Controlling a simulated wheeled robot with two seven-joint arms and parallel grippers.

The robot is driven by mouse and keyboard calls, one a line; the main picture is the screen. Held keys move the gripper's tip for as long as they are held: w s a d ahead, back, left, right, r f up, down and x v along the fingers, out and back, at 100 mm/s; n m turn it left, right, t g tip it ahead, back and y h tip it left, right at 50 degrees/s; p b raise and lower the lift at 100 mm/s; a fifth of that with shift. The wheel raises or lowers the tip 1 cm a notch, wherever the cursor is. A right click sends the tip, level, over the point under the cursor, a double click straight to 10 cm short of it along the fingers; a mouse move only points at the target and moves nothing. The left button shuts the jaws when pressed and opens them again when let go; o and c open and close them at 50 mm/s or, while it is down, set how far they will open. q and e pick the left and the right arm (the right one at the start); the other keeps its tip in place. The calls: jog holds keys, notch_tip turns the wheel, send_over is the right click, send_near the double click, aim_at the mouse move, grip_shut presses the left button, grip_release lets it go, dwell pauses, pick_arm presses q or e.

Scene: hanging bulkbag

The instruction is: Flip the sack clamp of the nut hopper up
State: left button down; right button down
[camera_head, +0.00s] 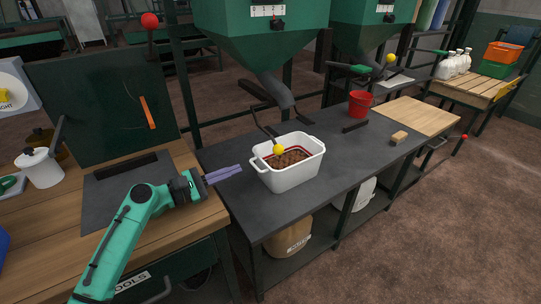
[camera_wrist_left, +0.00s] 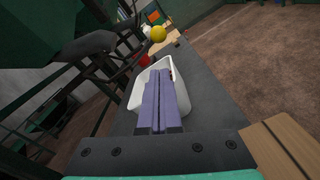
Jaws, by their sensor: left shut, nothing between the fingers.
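The near green hopper (camera_head: 262,32) narrows to a dark grey spout (camera_head: 276,90) above the bench. A dark clamp lever (camera_head: 265,125) slopes down from beside the spout and ends in a yellow ball (camera_head: 278,149), low over the white tub (camera_head: 292,175). The tub holds brown contents. No label naming the hopper's contents is readable. My left gripper (camera_head: 222,174) has purple fingers pressed together, empty, left of the tub and apart from lever and ball. In the left wrist view, the shut fingers (camera_wrist_left: 160,105) overlap the tub, and a yellow ball (camera_wrist_left: 158,34) shows beyond. My right gripper is out of view.
A second hopper (camera_head: 365,38) behind has its own yellow ball (camera_head: 390,59). A red bucket (camera_head: 360,103) and a sponge-like block (camera_head: 399,137) stand further right. A red-ball lever (camera_head: 150,21) rises at left. Bare dark bench top (camera_head: 330,205) lies in front of the tub.

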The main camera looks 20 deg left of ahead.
pick_arm(q)
jog(key=x, duration=1.3)
jog(key=shift+p, duration=0.45)
jog(key=shift+s+r, duration=0.1)
jog(key=shift+r, duration=0.05)
